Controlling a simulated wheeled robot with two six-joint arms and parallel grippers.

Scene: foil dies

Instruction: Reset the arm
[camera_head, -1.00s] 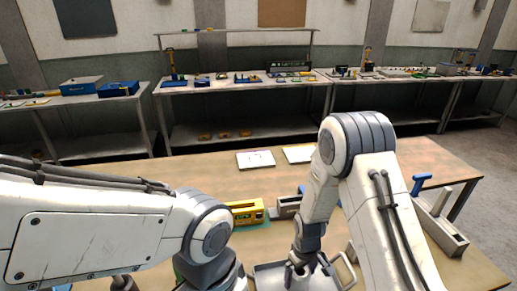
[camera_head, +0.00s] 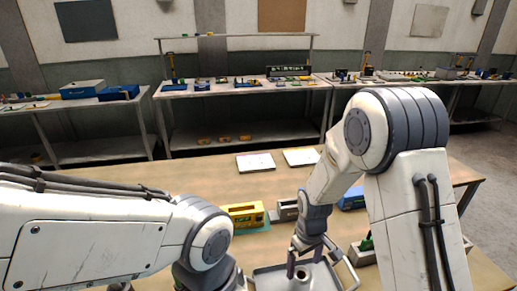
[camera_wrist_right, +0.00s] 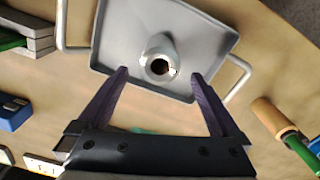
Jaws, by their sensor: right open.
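My right gripper (camera_head: 305,262) hangs over the grey metal tray (camera_head: 268,279) at the bottom of the head view.
A yellow block-like unit (camera_head: 243,215) and a grey unit (camera_head: 288,209) stand behind the tray. Two white sheets (camera_head: 255,162) lie farther back. A blue item (camera_head: 352,198) is partly hidden by my right arm. In the wrist view, a tan and green handled object (camera_wrist_right: 275,122) lies to the right.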

